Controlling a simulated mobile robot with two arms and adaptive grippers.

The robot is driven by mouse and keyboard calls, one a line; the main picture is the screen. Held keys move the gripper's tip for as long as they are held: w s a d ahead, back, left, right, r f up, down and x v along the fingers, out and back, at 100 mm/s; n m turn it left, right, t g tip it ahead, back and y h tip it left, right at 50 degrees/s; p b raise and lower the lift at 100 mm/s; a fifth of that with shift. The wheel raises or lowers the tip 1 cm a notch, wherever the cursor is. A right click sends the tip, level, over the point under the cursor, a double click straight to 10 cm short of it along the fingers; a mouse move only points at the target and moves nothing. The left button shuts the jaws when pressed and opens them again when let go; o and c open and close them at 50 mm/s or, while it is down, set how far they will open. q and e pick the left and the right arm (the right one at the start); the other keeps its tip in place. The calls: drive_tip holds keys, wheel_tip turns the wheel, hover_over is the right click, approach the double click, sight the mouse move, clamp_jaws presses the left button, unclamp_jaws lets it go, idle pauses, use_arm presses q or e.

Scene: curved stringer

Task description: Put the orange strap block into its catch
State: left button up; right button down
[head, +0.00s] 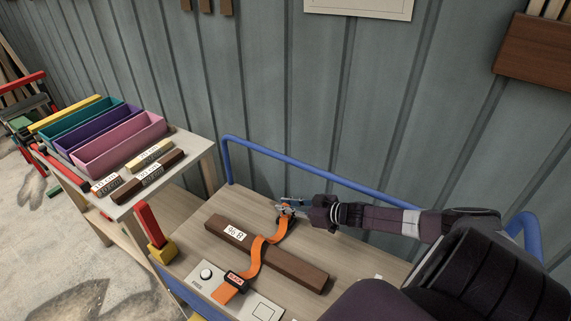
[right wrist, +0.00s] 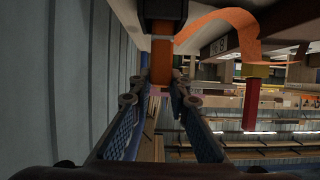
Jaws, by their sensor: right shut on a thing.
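The orange strap (head: 256,255) runs from a buckle with a red label (head: 236,279), over a brown beam (head: 290,265), to my right gripper (head: 287,206). The gripper is shut on the strap's orange end block, just beyond the beam. In the right wrist view the orange block (right wrist: 160,60) shows between the fingers, and the strap (right wrist: 225,22) arches beside it. A dark block (right wrist: 163,10), possibly the catch, meets the orange block's far end. I cannot tell whether the orange block is inside it. My left gripper is out of view.
A blue rail (head: 290,160) borders the cart at the back. A plate with a round button marked FREE (head: 206,274) lies at the front. A red-handled yellow block (head: 160,248) stands at the left. A side table holds coloured bins (head: 120,140) and labelled blocks.

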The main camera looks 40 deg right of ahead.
drive_tip(key=shift+f, duration=0.5)
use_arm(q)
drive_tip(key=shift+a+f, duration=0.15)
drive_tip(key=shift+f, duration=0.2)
use_arm(e)
drive_tip(key=shift+r, duration=0.15)
drive_tip(key=c, duration=2.3)
unclamp_jaws()
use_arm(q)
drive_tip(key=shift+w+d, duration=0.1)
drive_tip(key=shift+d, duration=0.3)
use_arm(e)
drive_tip(key=o, duration=0.5)
drive_tip(key=shift+d, duration=0.1)
use_arm(q)
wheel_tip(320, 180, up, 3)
drive_tip(key=p, duration=0.3)
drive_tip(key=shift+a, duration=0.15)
use_arm(e)
drive_tip(key=v, duration=1.2)
